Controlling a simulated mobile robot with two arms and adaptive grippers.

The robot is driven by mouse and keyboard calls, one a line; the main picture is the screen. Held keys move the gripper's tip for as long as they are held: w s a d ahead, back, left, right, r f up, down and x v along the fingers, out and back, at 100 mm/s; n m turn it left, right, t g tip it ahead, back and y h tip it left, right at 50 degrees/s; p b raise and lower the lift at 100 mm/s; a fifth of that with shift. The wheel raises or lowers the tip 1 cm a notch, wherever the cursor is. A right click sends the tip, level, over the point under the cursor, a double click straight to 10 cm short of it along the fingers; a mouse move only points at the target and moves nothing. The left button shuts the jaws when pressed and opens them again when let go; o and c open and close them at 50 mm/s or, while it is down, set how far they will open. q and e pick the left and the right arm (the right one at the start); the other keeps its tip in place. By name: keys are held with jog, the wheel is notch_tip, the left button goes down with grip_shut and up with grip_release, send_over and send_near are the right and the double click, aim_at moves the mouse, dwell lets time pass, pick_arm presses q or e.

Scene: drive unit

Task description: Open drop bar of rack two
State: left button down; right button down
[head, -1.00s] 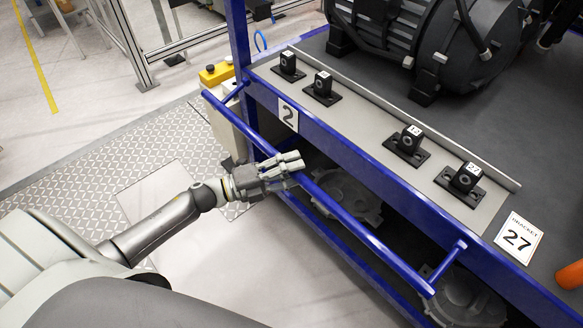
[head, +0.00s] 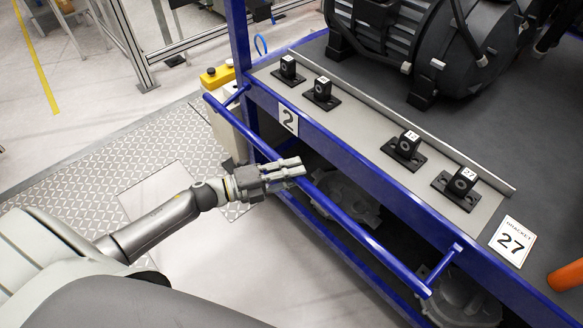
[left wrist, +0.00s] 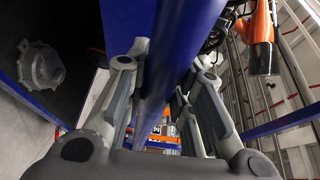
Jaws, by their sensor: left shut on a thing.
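The blue drop bar (head: 352,224) runs along the front of the rack marked with a 2 label (head: 288,119). It stands out from the shelf edge on short end arms. My left gripper (head: 290,170) is shut on the bar, left of its middle. In the left wrist view the bar (left wrist: 158,75) passes between the two fingers of my left gripper (left wrist: 160,110). My right gripper is in neither view.
Several black brackets (head: 407,147) stand on the grey strip of the shelf. Grey castings (head: 345,197) sit on the lower shelf behind the bar. A yellow-topped box (head: 217,76) stands by the rack's left post. Floor left of the rack is clear.

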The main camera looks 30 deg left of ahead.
pick_arm(q)
jog(key=shift+w+d+r+n+g+y+p, duration=0.15)
jog(key=shift+w+r+g+y+p, duration=0.1)
jog(key=shift+r+p, duration=0.8)
jog(key=shift+w+a+r+n+g+y+p, duration=0.15)
jog(key=shift+r+p, duration=0.5)
jog(key=shift+p, duration=0.7)
jog(key=shift+w+d+r+p, duration=0.2)
jog(key=shift+w+r+p, duration=0.15)
jog(key=shift+r, duration=0.15)
jog(key=c, duration=1.2)
grip_release()
jog(key=shift+f, duration=0.1)
jog(key=shift+s+a, duration=0.2)
jog(key=v, duration=1.1)
jog(key=shift+s, duration=0.25)
